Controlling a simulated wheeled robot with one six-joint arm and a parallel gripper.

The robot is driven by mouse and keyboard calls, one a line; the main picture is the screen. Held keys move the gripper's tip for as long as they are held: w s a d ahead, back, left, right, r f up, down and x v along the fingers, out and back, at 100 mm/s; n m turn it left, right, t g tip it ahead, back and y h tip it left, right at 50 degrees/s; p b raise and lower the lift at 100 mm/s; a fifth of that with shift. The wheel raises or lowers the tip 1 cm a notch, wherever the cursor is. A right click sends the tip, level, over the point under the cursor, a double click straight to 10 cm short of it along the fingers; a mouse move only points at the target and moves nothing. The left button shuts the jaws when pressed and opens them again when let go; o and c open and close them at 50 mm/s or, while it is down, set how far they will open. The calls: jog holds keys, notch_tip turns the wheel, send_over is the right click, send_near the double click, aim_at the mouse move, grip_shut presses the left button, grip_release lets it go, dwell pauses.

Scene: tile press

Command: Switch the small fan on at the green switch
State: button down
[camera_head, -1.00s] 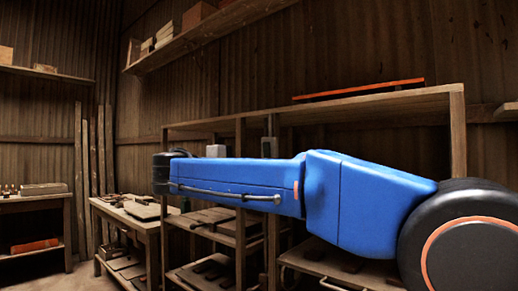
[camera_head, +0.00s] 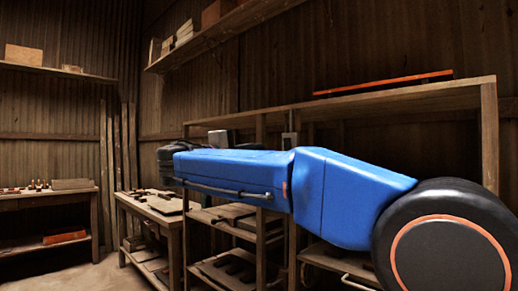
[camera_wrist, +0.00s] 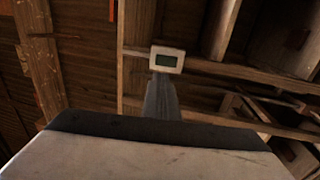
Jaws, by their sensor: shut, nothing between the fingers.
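In the wrist view, my gripper (camera_wrist: 163,78) shows as a narrow dark pair of fingers, closed together, reaching up from the pale, black-edged body at the bottom. Just beyond the fingertips is a small white box (camera_wrist: 154,60) with a dark greenish face, against the wooden frame. I cannot tell whether it is the green switch or whether the fingers touch it. In the head view, my blue arm crosses in front of the rack, and the gripper is not clearly visible. I cannot make out the small fan in either view.
A wooden rack (camera_head: 489,130) with shelves stands behind my arm, with an orange bar (camera_head: 385,83) on top. A grey box (camera_head: 218,138) shows just above my arm. A wooden bench (camera_head: 150,211) stands left of the rack. Some floor (camera_head: 90,275) is clear at lower left.

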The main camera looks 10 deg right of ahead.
aim_at(287, 141)
jog(key=x, duration=1.1)
jog(key=shift+w+d, duration=0.25)
jog(key=shift+d, duration=0.05)
jog(key=shift+r, duration=0.1)
jog(key=shift+w+d+r, duration=0.1)
jog(key=shift+d+r, duration=0.05)
jog(key=shift+d, duration=0.05)
jog(key=shift+a, duration=0.1)
